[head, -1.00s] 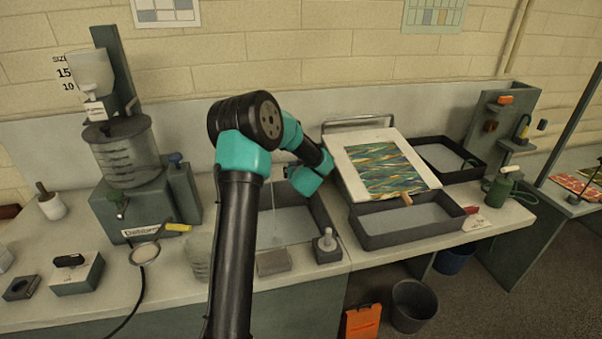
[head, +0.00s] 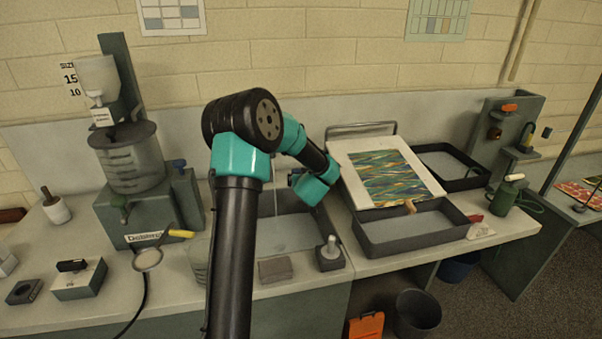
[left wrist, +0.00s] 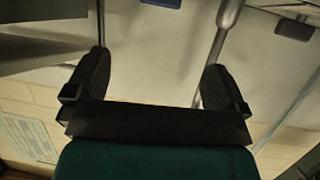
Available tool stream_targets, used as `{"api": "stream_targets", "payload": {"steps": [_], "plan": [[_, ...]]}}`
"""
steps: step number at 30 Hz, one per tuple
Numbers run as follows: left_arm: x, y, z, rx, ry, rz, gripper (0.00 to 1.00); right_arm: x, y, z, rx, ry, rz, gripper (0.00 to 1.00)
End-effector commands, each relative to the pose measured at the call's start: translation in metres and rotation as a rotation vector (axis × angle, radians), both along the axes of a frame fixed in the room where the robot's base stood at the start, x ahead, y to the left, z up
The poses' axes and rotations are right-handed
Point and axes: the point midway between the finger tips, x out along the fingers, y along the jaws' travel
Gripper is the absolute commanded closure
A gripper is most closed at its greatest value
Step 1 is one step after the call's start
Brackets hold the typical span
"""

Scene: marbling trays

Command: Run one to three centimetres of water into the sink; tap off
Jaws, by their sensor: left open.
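The sink (head: 322,218) is a dark-walled basin at the middle of the bench in the head view, partly hidden behind my left arm. A thin pale vertical streak (head: 276,198) over it looks like running water. The sink floor looks pale grey; I cannot tell the water's depth. The tap is not clearly visible behind the arm. My left wrist is bent over the back of the sink, its fingers mostly hidden there. In the left wrist view, my left gripper (left wrist: 158,88) is open, its fingers wide apart with nothing seen held. A grey pipe-like bar (left wrist: 218,45) shows beyond them.
A grey block (head: 275,270) and a small stoppered stand (head: 330,258) are at the sink's front edge. A dispenser (head: 140,205) and a yellow-handled strainer (head: 148,260) are on the left. A tray (head: 362,235) and a board with a marbled sheet (head: 350,155) are on the right.

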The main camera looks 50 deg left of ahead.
Motion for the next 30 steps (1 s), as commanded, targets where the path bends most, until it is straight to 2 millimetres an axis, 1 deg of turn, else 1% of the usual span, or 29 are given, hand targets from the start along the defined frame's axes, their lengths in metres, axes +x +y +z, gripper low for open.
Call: {"api": "stream_targets", "payload": {"steps": [4,8,21,30], "plan": [[0.004,0.005,-0.003,0.0,0.0,0.001,0.0,0.0,0.0,0.0,0.0,0.0,0.0,0.0],[0.011,0.016,-0.009,0.0,0.002,0.001,0.0,0.0,0.0,0.0,0.0,0.0,0.0,0.0],[0.051,0.069,-0.036,0.0,0.0,0.002,0.0,0.0,0.0,0.0,0.0,0.0,0.0,0.0],[0.076,0.101,-0.053,0.0,0.0,0.001,0.0,0.0,0.0,0.0,0.0,0.0,0.0,0.0]]}}
